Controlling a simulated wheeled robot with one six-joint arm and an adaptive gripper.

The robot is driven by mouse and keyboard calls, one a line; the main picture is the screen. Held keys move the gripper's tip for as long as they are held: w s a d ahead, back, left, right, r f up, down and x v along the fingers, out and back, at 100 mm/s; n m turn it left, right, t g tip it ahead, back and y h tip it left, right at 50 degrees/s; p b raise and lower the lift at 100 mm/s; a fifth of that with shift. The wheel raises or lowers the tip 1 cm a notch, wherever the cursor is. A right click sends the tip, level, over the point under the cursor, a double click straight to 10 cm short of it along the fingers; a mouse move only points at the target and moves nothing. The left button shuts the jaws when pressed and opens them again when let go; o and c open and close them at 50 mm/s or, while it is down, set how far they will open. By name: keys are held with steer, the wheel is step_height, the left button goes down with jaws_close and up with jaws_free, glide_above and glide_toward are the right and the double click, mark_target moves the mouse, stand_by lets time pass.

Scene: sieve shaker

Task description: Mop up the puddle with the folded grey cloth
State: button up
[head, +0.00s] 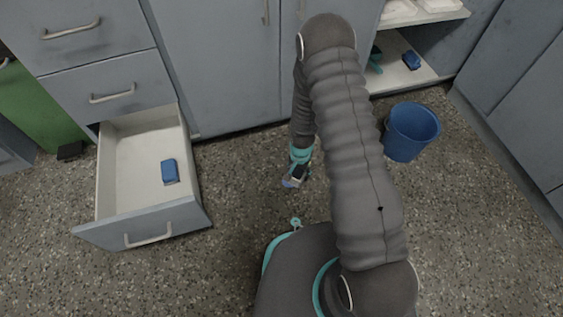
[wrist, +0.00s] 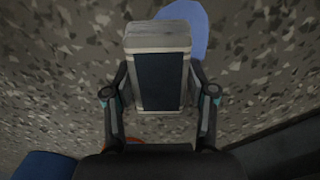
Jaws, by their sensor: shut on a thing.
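My gripper (head: 299,171) points down close to the floor in front of the closed cabinet doors. In the wrist view, my gripper (wrist: 158,90) is shut on the folded grey cloth (wrist: 157,35), a pale grey layered block with a dark near face. The puddle (wrist: 193,14) is a smooth pale blue patch on the floor, partly hidden behind the cloth. A small bit of the puddle (head: 288,184) shows beside my gripper in the head view. I cannot tell whether the cloth touches it.
A blue bucket (head: 411,132) stands on the floor to the right. An open drawer (head: 145,236) at the left holds a blue block (head: 170,171). An open shelf (head: 420,77) at the back right holds a blue item (head: 411,60). Speckled floor between drawer and gripper is clear.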

steer(key=shift+w+d, duration=0.1)
steer(key=shift+d, duration=0.8)
step_height(320, 180, up, 2)
steer(key=shift+d+r+p, duration=0.1)
steer(key=shift+r+p, duration=0.1)
steer(key=shift+p, duration=0.35)
steer(key=shift+r+p, duration=1.55)
steer(key=shift+r, duration=1.2)
